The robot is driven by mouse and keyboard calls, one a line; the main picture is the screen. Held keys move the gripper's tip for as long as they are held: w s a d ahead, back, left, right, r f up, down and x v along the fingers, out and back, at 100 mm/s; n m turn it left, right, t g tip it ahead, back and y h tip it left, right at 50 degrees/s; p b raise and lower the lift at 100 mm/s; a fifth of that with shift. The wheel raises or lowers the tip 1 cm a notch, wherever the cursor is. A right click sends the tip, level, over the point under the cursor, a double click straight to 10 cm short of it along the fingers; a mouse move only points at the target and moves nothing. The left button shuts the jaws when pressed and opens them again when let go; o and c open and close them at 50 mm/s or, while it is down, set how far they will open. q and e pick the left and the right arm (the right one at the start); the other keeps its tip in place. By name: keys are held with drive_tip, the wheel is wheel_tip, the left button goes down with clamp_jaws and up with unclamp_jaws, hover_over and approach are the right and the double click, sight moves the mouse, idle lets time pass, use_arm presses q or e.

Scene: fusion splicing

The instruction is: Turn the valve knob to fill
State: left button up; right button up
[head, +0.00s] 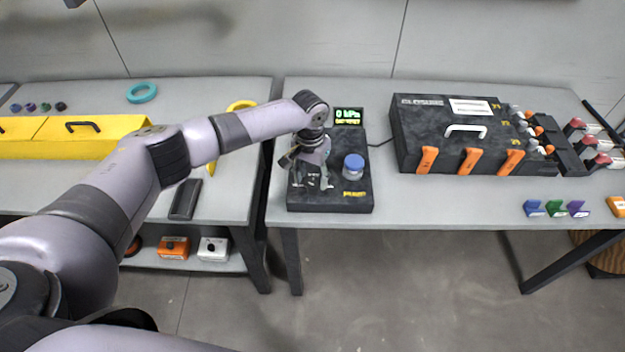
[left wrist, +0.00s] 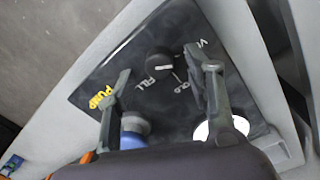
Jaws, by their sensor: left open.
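The black pump box (head: 300,203) stands at the left end of the right table. Its display (head: 348,117) reads 0 kPa in green. In the left wrist view, the round black valve knob (left wrist: 160,60) has a small white mark and sits among the labels FILL, HOLD and a partly hidden one beginning with V. My left gripper (head: 311,184) is over the box, pointing down. In the left wrist view my left gripper (left wrist: 157,62) is open, with the knob appearing between its fingertips; contact cannot be told. The gripper hides the knob in the head view. My right gripper is out of view.
A blue-topped cylinder (head: 353,167) stands on the box close to my gripper, near the yellow PUMP label. A large black case (head: 415,120) with orange latches lies to the right. Small coloured blocks (head: 555,209) lie near the front edge. Table between is clear.

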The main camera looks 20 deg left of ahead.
sight(313, 187)
use_arm(q)
drive_tip(key=shift+f, duration=1.3)
drive_tip(key=shift+c, duration=0.4)
clamp_jaws()
